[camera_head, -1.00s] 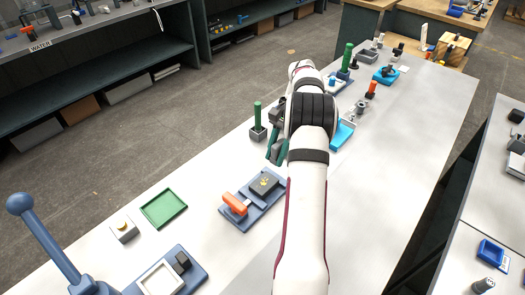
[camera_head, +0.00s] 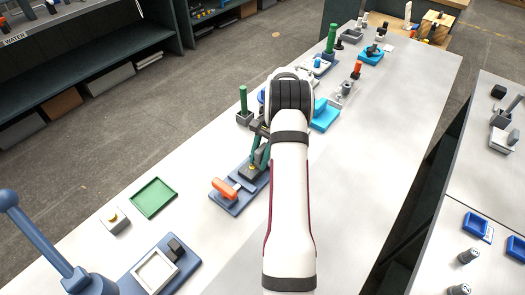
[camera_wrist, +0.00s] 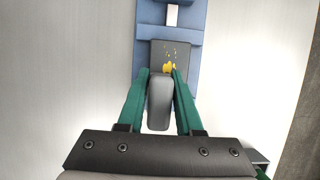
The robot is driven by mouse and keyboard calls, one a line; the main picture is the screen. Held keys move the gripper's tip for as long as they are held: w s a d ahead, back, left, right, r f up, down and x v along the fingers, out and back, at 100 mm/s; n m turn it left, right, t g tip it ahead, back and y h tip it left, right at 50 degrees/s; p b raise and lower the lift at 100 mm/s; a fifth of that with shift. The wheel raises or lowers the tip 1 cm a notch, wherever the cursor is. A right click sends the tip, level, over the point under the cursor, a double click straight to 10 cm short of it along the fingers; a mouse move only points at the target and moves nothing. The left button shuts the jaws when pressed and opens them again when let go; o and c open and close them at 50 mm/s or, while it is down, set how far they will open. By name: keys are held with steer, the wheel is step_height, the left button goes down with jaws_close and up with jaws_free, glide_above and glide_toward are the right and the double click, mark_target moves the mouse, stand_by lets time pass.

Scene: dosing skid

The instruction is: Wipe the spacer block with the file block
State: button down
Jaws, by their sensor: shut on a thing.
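The spacer block, a dark grey block with yellow specks and a larger yellow patch, sits on a blue fixture plate (camera_head: 232,206). In the wrist view the spacer block (camera_wrist: 164,50) lies just beyond my fingertips, near the top of the picture. My gripper (camera_wrist: 162,74) has green fingers shut on the file block (camera_wrist: 159,104), a grey block with a rounded end. The file block's end overlaps the spacer block's near edge and the yellow patch; I cannot tell whether they touch. In the head view my gripper (camera_head: 257,158) is over the fixture, and my arm hides part of it.
An orange handle (camera_head: 225,188) stands on the fixture beside the spacer block. A green tray (camera_head: 153,197) and a small grey block with a yellow knob (camera_head: 114,219) lie to the left. A grey holder with a green post (camera_head: 244,111) stands behind.

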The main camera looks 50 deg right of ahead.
steer(key=shift+a, duration=2.35)
steer(key=shift+d, duration=3.2)
steer(key=shift+r, duration=4.1)
steer(key=w+a+r+n+g, duration=0.1)
steer(key=w+a+r+n, duration=0.15)
steer(key=a, duration=0.25)
steer(key=w+a+r+n+g+h, duration=0.1)
steer(key=w+a+r+n, duration=0.15)
steer(key=a, duration=0.25)
steer(key=w+a+r+n+g, duration=0.1)
steer(key=a+r+n, duration=0.15)
steer(key=a, duration=0.25)
steer(key=a+r+n+h, duration=0.1)
steer(key=a+r+n, duration=0.1)
steer(key=a, duration=0.4)
steer(key=s+a+r+n+g+h, duration=0.1)
steer(key=a+r+n, duration=0.2)
steer(key=a+n, duration=0.2)
steer(key=s+a+r+n+h, duration=0.1)
steer(key=a+r+n, duration=0.2)
steer(key=a, duration=0.5)
steer(key=shift+s+a+r, duration=0.2)
steer(key=shift+s, duration=0.05)
steer(key=shift+d+n, duration=0.1)
steer(key=shift+n, duration=0.15)
